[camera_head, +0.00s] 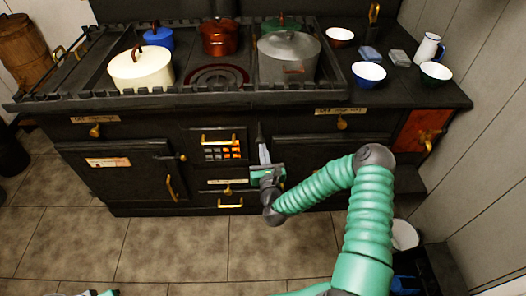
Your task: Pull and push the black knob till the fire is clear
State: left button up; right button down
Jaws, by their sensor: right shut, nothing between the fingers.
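The black stove front (150,135) faces me, with a small fire door (200,133) at its middle. Orange fire glow (232,150) shows through the door's grate, mostly on the right side. My right gripper (261,140) is shut and empty, pointing up in front of the stove just right of the fire door. I cannot pick out the black knob for certain; dark metal blends together near the fingertips, and my gripper may hide it. A bit of my left arm's end (95,293) shows at the bottom edge; its fingers cannot be made out.
Brass drawer handles (229,204) sit below the fire door. A cream pot (141,68), a red pot (221,37) and a large grey pot (289,56) stand on the stove top. White bowls (369,73) and a jug (428,48) stand at right. The tiled floor in front is clear.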

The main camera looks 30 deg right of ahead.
jog(key=shift+d, duration=0.1)
jog(key=b+x, duration=0.1)
jog(key=x, duration=0.5)
jog(key=shift+d+r, duration=0.35)
jog(key=shift+d, duration=0.1)
